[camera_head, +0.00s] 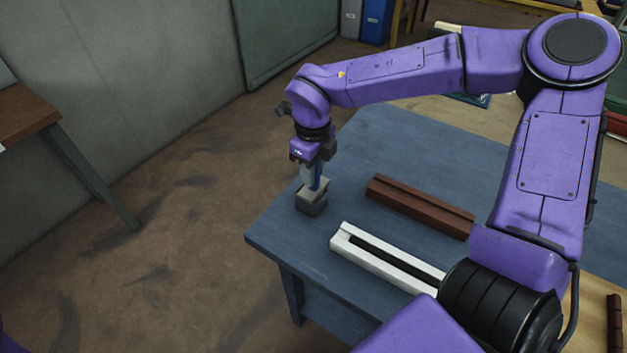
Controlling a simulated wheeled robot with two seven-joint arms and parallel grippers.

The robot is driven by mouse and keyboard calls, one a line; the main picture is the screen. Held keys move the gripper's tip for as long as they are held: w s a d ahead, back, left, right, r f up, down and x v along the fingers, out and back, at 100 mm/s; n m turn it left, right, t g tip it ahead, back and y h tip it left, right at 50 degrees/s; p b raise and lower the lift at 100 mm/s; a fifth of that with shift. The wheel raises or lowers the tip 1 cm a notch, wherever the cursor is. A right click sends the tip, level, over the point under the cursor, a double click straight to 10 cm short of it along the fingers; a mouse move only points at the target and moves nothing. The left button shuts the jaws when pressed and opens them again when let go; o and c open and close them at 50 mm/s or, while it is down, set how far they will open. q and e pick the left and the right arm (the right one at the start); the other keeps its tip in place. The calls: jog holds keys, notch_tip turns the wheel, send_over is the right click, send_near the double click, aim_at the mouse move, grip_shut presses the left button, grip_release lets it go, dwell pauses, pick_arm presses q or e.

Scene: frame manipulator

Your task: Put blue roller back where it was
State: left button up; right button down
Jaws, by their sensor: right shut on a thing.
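My right gripper (314,172) points down over the far left corner of the blue table. It is shut on the blue roller (316,178), a small upright blue piece showing between the fingers. Directly below it a small grey block (311,201) stands on the table. The roller's lower end meets the top of the block in the picture; I cannot tell whether it is inside or resting on it. My left gripper is not in view.
A brown grooved bar (420,206) and a white slotted frame piece (385,262) lie on the blue table (360,150) to the right of the block. A brown table (25,115) stands at the far left. Open floor lies between.

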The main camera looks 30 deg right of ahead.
jog(key=shift+w+a+f, duration=0.2)
jog(key=shift+w+f, duration=0.15)
jog(key=shift+w, duration=0.1)
jog(key=c, duration=0.9)
grip_release()
jog(key=shift+s+d, duration=0.1)
jog(key=shift+s, duration=0.15)
jog(key=shift+o, duration=0.2)
jog(key=shift+w+p, duration=0.1)
jog(key=shift+p, duration=0.2)
notch_tip(320, 180, up, 12)
jog(key=shift+r+b, duration=0.1)
jog(key=shift+b, duration=0.2)
